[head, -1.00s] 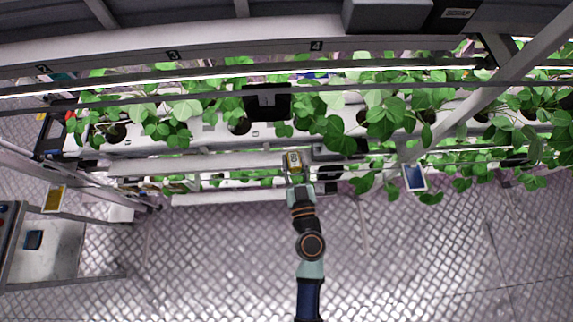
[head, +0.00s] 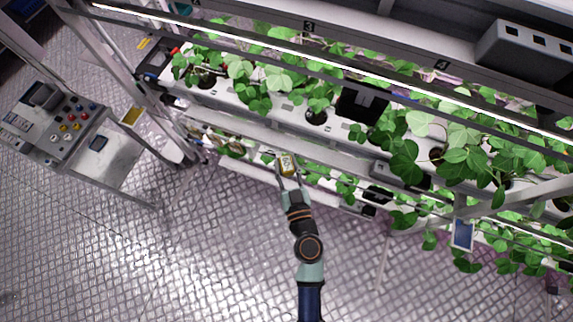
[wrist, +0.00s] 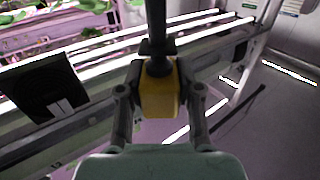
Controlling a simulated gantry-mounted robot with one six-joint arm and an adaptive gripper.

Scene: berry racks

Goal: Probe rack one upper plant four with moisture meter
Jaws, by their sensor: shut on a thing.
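My gripper (head: 288,180) is shut on the yellow moisture meter (head: 286,163), in front of the rack's near edge in the head view. In the wrist view the yellow meter body (wrist: 161,98) sits between the two fingers, with its dark upper part (wrist: 156,30) extending away from the gripper. The rack's upper white trough (head: 245,108) holds several leafy green plants. One plant (head: 318,112) grows from a round hole left of a black panel. I cannot tell which plant is number four.
A black panel (head: 362,104) stands on the trough and also shows in the wrist view (wrist: 42,88). A light bar (head: 300,43) runs above the plants. A control cart (head: 75,135) stands at left. A blue-screened device (head: 462,235) hangs at right. The floor in front is clear.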

